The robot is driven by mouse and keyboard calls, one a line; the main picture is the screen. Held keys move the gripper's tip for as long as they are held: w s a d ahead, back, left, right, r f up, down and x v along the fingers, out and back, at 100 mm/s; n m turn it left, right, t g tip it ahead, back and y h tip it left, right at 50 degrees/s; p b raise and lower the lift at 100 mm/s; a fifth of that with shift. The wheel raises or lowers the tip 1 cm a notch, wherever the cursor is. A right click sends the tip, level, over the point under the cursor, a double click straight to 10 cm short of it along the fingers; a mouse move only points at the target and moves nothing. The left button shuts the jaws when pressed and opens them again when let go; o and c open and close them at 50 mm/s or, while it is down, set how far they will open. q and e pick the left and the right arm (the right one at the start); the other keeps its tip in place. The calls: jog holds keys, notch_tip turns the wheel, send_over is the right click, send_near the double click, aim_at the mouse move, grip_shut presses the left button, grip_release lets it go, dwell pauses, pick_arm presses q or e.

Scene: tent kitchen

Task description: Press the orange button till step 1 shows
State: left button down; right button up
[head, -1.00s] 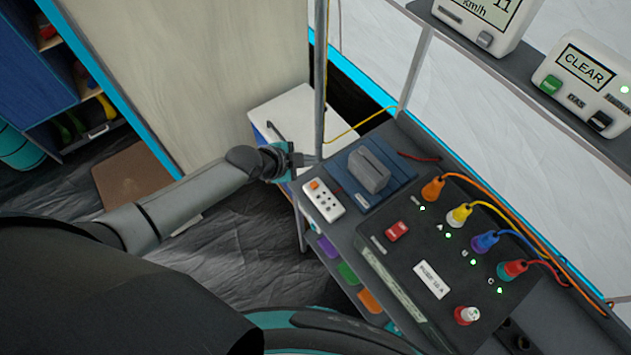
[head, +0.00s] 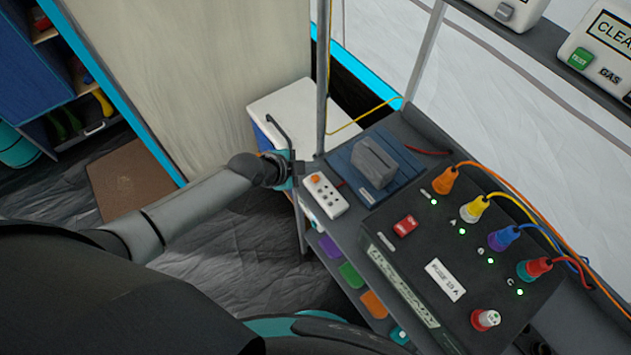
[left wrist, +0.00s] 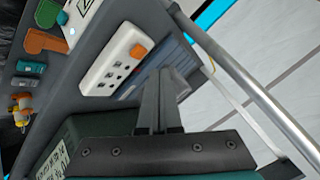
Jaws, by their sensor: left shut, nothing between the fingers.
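The orange button (head: 315,178) is at the upper end of a small white box (head: 327,198) with several dark sockets, at the left end of the grey bench. The button also shows in the left wrist view (left wrist: 138,51), on the white box (left wrist: 112,65). My left gripper (head: 298,158) is just beyond and left of the button in the head view, apart from it. Its fingers are together and empty in the left wrist view (left wrist: 165,78), pointing toward the box area. No step readout is legible. My right gripper is not in view.
A blue unit with a grey block (head: 375,165) sits right of the white box. A black panel (head: 470,265) carries coloured plugs, cables and a red switch. A thin upright post (head: 322,80) stands close beyond my left gripper. Display boxes sit on the upper shelf.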

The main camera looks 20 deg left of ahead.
pick_arm(q)
jog(key=shift+f+b, duration=0.45)
jog(key=shift+f, duration=0.35)
dwell(1.4)
jog(key=shift+f+b, duration=0.4)
jog(key=shift+f+b, duration=0.5)
dwell(0.6)
jog(key=shift+r, duration=0.1)
jog(key=shift+r+p, duration=0.8)
jog(key=shift+p, duration=0.05)
notch_tip(320, 180, up, 5)
jog(key=p, duration=0.4)
jog(key=shift+p, duration=0.35)
